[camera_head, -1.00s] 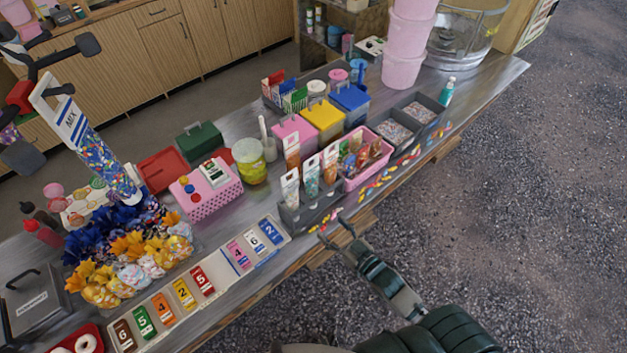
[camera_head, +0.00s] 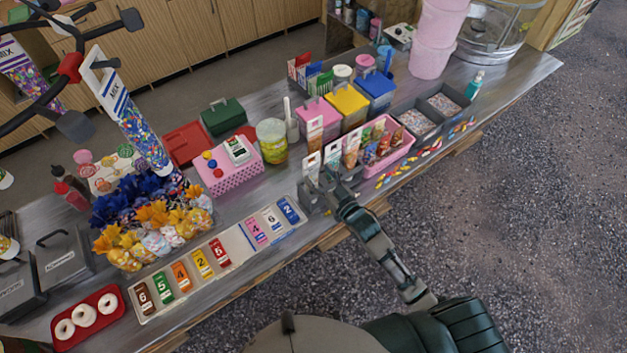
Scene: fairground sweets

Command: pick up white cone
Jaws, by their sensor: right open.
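Three slim, upright pieces with white tops stand in a row in a grey holder (camera_head: 307,197) at the counter's front edge. The nearest white cone (camera_head: 313,163) is on the left, with similar ones (camera_head: 332,154) and (camera_head: 351,140) to its right. Their lower parts are partly hidden by my gripper, and I cannot tell which one is plain white. My right gripper (camera_head: 322,183) is open at the front of the holder, fingers towards the cones. I cannot tell whether it touches them. My left gripper is not in view.
A pink tray of bags (camera_head: 405,150) stands right of the cones. A numbered card rack (camera_head: 238,243) lies to the left. A dark branching frame (camera_head: 48,98) rises at upper left. Open floor lies right.

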